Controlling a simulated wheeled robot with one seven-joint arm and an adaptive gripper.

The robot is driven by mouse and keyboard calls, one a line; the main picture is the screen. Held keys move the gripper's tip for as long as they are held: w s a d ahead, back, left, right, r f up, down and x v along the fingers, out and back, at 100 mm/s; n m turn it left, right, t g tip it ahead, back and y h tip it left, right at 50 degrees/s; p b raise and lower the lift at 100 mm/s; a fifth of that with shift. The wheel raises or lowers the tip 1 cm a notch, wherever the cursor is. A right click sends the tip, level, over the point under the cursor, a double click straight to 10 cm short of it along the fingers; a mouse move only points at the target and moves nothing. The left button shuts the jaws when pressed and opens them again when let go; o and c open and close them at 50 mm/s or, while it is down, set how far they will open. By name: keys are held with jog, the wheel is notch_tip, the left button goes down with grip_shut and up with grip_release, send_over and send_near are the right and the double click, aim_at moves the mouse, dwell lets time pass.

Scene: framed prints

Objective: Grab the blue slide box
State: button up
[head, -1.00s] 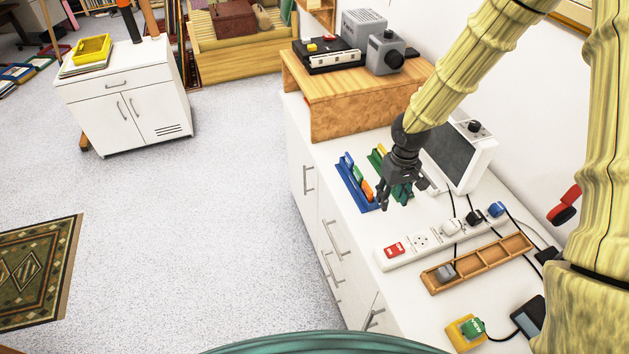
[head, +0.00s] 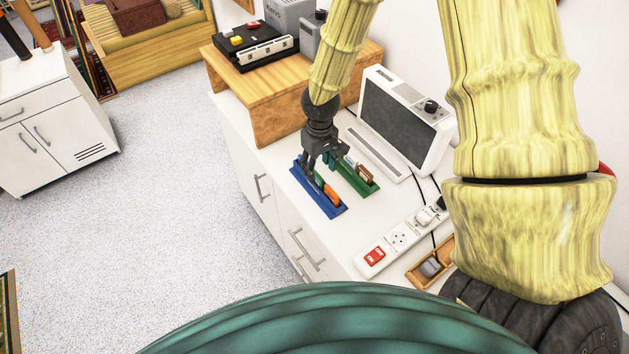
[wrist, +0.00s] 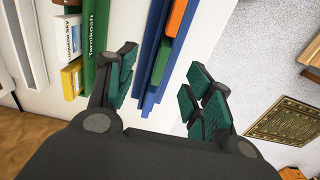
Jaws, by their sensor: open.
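The blue rack (head: 336,211) stands on the white cabinet top and holds a row of slim boxes. An orange box (head: 331,194) and a green box show in it; the blue slide box is mostly hidden behind my gripper in the head view. My gripper (head: 318,166) is open and points down over the far end of the rack. In the wrist view, the blue slide box (wrist: 151,90) appears between the spread fingers (wrist: 164,88), blending with the blue rack. The green box (wrist: 160,62) and orange box (wrist: 177,17) lie beyond it. No grip on anything shows.
A green rack (head: 362,184) with books stands close on the right. A monitor-like device (head: 400,120) is behind it. A wooden stand (head: 265,115) with machines is at the far end. A power strip (head: 398,240) and wooden tray (head: 418,275) lie nearer.

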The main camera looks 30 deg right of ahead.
aim_at(318, 176)
jog(key=shift+s+a+f, duration=0.15)
jog(key=shift+s+f, duration=0.3)
jog(key=shift+s, duration=0.2)
jog(key=w+f, duration=0.2)
jog(key=shift+f, duration=0.3)
jog(key=shift+s+f+p, duration=0.25)
jog(key=shift+s+p, duration=0.25)
jog(key=shift+p, duration=0.15)
jog(key=f, duration=0.1)
jog(key=f+p, duration=0.1)
jog(key=f, duration=0.1)
jog(key=shift+w, duration=0.4)
jog(key=shift+s+f, duration=0.2)
jog(key=shift+f, duration=0.35)
jog(key=shift+w, duration=0.1)
grip_shut()
